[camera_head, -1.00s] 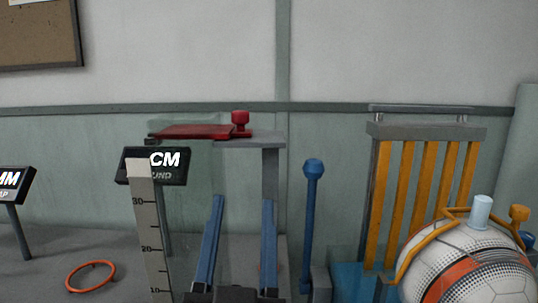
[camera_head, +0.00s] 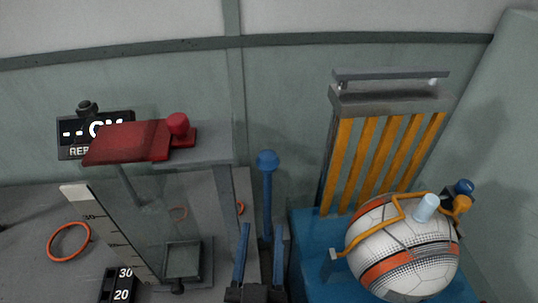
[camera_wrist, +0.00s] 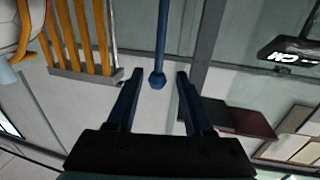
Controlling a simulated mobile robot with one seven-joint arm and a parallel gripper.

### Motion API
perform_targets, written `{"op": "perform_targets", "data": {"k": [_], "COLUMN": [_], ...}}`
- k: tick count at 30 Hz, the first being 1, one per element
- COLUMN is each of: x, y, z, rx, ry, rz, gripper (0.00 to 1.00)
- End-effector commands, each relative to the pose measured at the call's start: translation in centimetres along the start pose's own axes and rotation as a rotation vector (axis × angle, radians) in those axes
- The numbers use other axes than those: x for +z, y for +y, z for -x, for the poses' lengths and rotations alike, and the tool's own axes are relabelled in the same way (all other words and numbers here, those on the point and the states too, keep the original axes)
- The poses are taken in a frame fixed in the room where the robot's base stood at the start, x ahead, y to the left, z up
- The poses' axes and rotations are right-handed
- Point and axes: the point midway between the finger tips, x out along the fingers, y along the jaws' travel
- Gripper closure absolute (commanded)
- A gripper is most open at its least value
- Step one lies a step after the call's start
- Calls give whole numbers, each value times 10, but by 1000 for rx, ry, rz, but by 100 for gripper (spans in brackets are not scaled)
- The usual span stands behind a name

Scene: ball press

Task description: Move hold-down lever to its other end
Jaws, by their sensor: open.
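A blue lever with a round knob (camera_head: 267,160) stands upright beside the blue base (camera_head: 305,235); no label marks it as the hold-down lever. My gripper (camera_head: 262,227) is open, and its fingers point up toward the lever's shaft. In the wrist view, the knob (camera_wrist: 157,80) shows between the two open fingertips (camera_wrist: 158,73), and nothing is gripped. The gap in depth is hard to judge.
Left of the lever stands a clear-walled station with a red plate (camera_head: 128,142) and red knob (camera_head: 178,124) on top. A grey-topped rack with yellow bars (camera_head: 395,100) stands right of it. An orange ring (camera_head: 69,241) lies at far left.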

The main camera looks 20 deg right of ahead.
Motion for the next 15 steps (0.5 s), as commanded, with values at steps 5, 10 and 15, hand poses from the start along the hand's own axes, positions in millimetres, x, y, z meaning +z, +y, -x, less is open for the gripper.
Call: {"op": "perform_targets", "data": {"k": [5,10,15], "x": [-4,-6,-6], "y": [0,0,0], "z": [-20,-51,-83], "rx": [1,1,1], "ry": [2,3,3], "rz": [0,-2,-2], "gripper": [48,48,48]}}
